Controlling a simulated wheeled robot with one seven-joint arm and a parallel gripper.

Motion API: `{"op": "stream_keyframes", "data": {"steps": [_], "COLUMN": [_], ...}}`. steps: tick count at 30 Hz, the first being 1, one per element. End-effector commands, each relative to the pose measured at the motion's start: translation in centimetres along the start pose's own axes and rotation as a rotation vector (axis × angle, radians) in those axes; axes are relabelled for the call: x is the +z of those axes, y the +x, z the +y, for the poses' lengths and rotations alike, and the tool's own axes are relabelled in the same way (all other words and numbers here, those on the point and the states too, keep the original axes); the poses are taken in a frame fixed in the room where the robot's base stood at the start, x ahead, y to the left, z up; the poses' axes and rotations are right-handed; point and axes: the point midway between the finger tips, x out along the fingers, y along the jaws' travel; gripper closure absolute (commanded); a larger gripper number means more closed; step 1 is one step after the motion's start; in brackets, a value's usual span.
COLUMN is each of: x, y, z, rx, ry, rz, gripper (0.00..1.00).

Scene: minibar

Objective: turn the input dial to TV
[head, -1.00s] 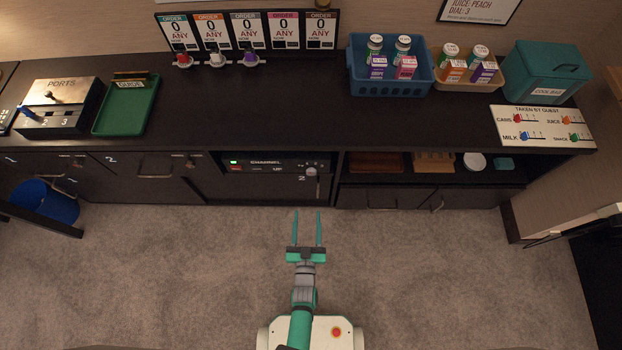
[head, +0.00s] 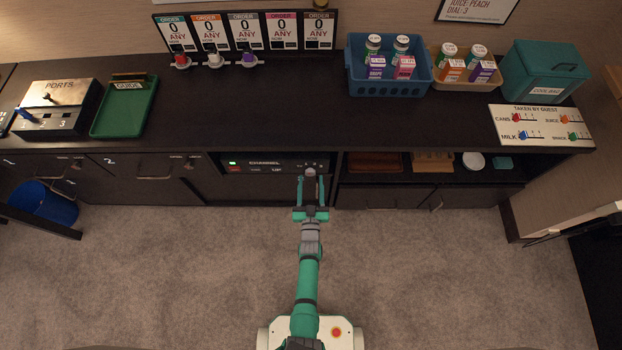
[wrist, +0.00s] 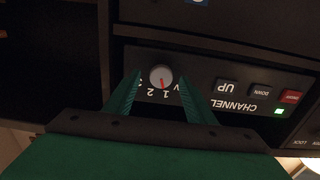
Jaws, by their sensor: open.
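The input dial (wrist: 161,77) is a round grey knob with a red pointer mark on the black channel panel (wrist: 225,75). The wrist view shows the panel upside down. The red mark points at the "1"; "2" and "3" sit to its left. A label ending in "V" is at its right, partly hidden by a finger. My gripper (wrist: 160,80) is open, with one green finger on each side of the dial. A gap seems to show on both sides; contact cannot be told. In the head view my gripper (head: 312,184) reaches the panel's right end at the dial (head: 310,172).
The panel has UP (wrist: 227,86), DOWN (wrist: 261,90) and red (wrist: 292,97) buttons beside a lit green lamp (wrist: 279,112). The counter top (head: 270,110) overhangs the panel. Open shelves with a wooden tray (head: 376,162) are to the right; drawers are to the left.

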Motion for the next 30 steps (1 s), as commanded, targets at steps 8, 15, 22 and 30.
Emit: {"op": "stream_keyframes", "data": {"steps": [8,15,22,30], "x": [0.1,0.1,0.0,0.0], "y": [1.7,1.8,1.8,1.8], "z": [-0.3,0.0,0.1,0.1], "rx": [-0.005,0.0,0.002,0.002], "ry": [-0.001,-0.001,-0.001,-0.028], "rz": [-0.002,-0.001,-0.001,-0.001], "gripper": [0.5,0.5,0.91,0.91]}}
